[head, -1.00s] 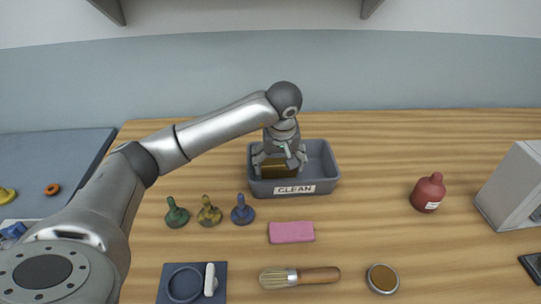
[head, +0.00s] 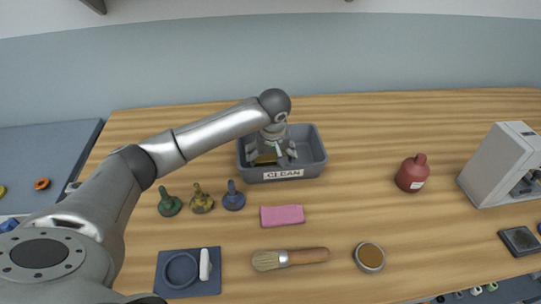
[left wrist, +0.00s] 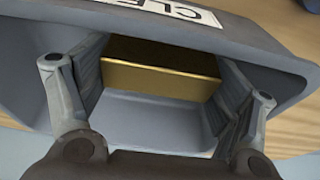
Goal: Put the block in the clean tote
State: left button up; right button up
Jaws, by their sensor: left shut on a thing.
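The clean tote (head: 314,158) is a grey open bin with a CLEAN label on its front wall, at the back middle of the table in the head view. Its rim also shows in the left wrist view (left wrist: 245,50). My left gripper (head: 271,156) reaches down inside the tote and is shut on a brass-coloured block (head: 264,159). In the left wrist view the block (left wrist: 160,70) sits between the two finger pads, above the tote's floor. The tote's front wall hides the block's lower part in the head view. My right gripper is not in view.
Green, yellow and blue bobbin-like pieces (head: 202,203) stand left of a pink sponge (head: 282,215). A brush (head: 290,258), a round tin (head: 370,256) and a blue tray (head: 170,287) lie in front. A red bottle (head: 411,173) and grey machine (head: 497,168) are right.

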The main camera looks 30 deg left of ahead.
pick_arm(q)
jog(key=shift+w, duration=0.1)
jog(key=o, duration=1.9)
jog(key=shift+o, duration=0.2)
jog(key=shift+s, duration=0.2)
jog(key=shift+r, duration=0.15)
jog(key=b+v, duration=0.1)
jog(key=v, duration=1.1)
jog(key=shift+b, duration=0.4)
jog(key=shift+d, duration=0.1)
